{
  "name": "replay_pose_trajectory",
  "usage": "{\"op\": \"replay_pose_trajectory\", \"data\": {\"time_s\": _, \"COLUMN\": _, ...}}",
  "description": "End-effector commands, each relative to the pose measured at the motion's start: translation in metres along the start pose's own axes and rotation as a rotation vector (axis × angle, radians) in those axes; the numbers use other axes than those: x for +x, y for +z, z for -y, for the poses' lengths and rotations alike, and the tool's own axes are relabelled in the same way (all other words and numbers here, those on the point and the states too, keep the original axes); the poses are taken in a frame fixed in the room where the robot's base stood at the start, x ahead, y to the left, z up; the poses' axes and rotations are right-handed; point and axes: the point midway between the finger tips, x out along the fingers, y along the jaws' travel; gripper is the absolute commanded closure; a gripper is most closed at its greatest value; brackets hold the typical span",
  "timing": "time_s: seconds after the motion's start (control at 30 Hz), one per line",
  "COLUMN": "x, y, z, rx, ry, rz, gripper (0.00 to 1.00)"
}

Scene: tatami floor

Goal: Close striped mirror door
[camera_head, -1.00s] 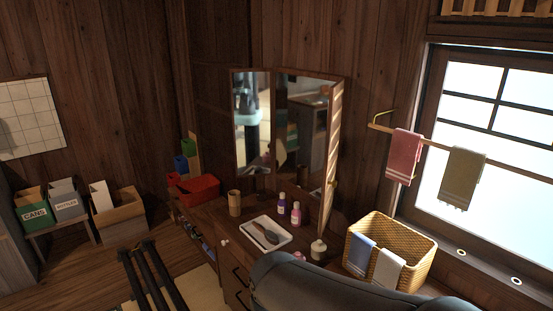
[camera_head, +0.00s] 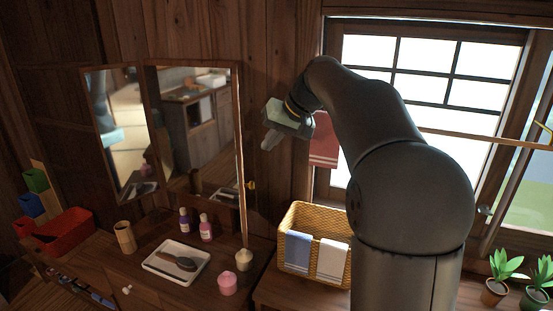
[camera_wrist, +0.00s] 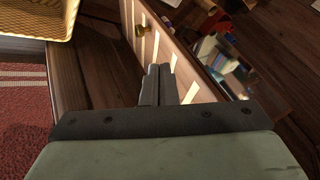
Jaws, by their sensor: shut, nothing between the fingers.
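The striped mirror door (camera_head: 241,160) stands nearly edge-on at the right side of the vanity mirror, swung outward, with its gold knob (camera_head: 252,185) on the right. In the wrist view its striped outer face (camera_wrist: 180,52), brown with pale bars, runs diagonally beside my fingers, with the knob (camera_wrist: 142,31) above and left of the tips. My gripper (camera_head: 268,142) is to the right of the door, on its striped side. In the wrist view my gripper's fingers (camera_wrist: 159,70) are together and empty, close to the striped face. I cannot tell whether they touch it.
The vanity top holds a tray with a brush (camera_head: 175,262), bottles (camera_head: 205,228), a cream jar (camera_head: 244,259) and a pink jar (camera_head: 227,284). A wicker basket with towels (camera_head: 315,218) stands right, below a red towel (camera_head: 324,140). Potted plants (camera_head: 495,290) are at far right.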

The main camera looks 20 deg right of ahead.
Motion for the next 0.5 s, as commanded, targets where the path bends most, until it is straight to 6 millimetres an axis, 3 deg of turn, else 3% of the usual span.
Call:
{"op": "replay_pose_trajectory", "data": {"time_s": 0.17, "x": 0.013, "y": -0.003, "z": 0.000, "rx": -0.002, "ry": -0.005, "rz": -0.002, "gripper": 1.00}}
{"op": "replay_pose_trajectory", "data": {"time_s": 0.5, "x": 0.073, "y": -0.003, "z": 0.001, "rx": -0.002, "ry": -0.003, "rz": -0.001, "gripper": 1.00}}
